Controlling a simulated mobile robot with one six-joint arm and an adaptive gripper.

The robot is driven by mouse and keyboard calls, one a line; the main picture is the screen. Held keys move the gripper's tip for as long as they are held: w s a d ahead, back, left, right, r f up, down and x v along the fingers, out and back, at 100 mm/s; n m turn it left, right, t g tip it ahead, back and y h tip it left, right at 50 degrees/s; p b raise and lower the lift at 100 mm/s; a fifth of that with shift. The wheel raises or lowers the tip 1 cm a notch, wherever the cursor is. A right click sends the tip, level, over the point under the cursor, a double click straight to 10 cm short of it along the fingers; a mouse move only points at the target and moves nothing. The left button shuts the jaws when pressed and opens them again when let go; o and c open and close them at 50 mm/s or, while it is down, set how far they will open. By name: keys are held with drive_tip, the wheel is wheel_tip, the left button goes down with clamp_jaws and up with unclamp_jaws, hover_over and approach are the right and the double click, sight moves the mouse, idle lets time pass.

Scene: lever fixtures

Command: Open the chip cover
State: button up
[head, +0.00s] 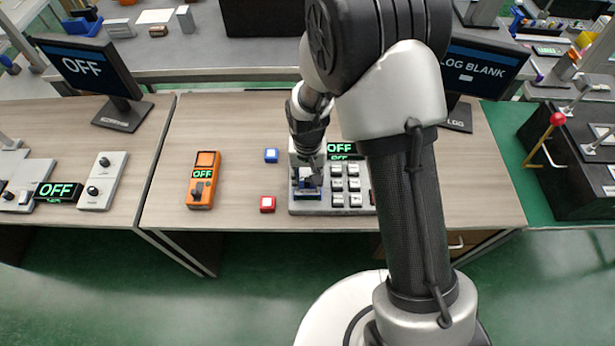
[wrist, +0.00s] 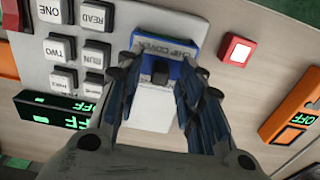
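The chip cover (wrist: 165,48) is a blue piece with a "CHIP COVER" label, upside down in the wrist view, and a small black knob (wrist: 160,72). It sits on a grey panel with push buttons. In the head view the blue cover (head: 307,192) shows at the panel's left part, partly hidden by my gripper (head: 308,174). My gripper (wrist: 162,78) is open above it, with one dark finger on each side of the knob. Gaps show between knob and fingers. I cannot tell the exact height of the fingertips above the cover.
White buttons (wrist: 94,52) and a green "OFF" display (wrist: 55,112) stand beside the cover on the panel. A red button (head: 267,204), a blue button (head: 271,155) and an orange device (head: 203,180) are on the table to the left. Bare tabletop (head: 235,125) lies behind them.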

drive_tip(key=shift+c, duration=0.4)
clamp_jaws()
